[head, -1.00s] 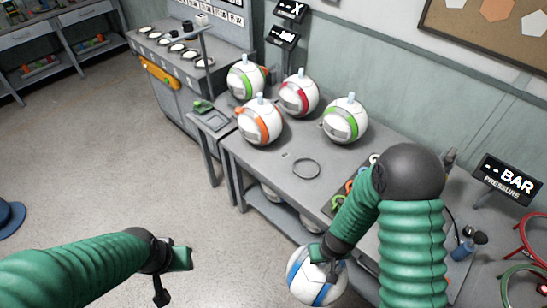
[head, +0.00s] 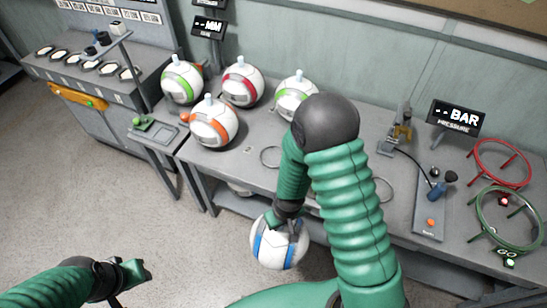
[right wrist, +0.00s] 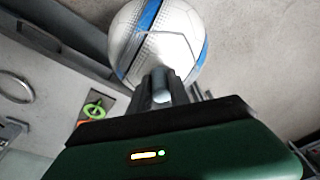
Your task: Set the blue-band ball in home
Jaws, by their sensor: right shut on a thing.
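The blue-band ball (head: 280,247) is white with blue bands and hangs off the front edge of the bench, below my right gripper (head: 287,222). My right gripper is shut on its top; the right wrist view also shows the ball (right wrist: 160,40) at my fingers (right wrist: 162,88). A thin grey ring (head: 270,157) lies flat and empty on the bench, but I see no label naming it home.
Balls with green (head: 181,82), red (head: 242,84), orange (head: 213,125) and green (head: 296,96) bands stand at the bench's back left. A pump (head: 432,190), a red ring stand (head: 502,160) and a green one (head: 508,218) are at the right. My right arm hides the bench's middle.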

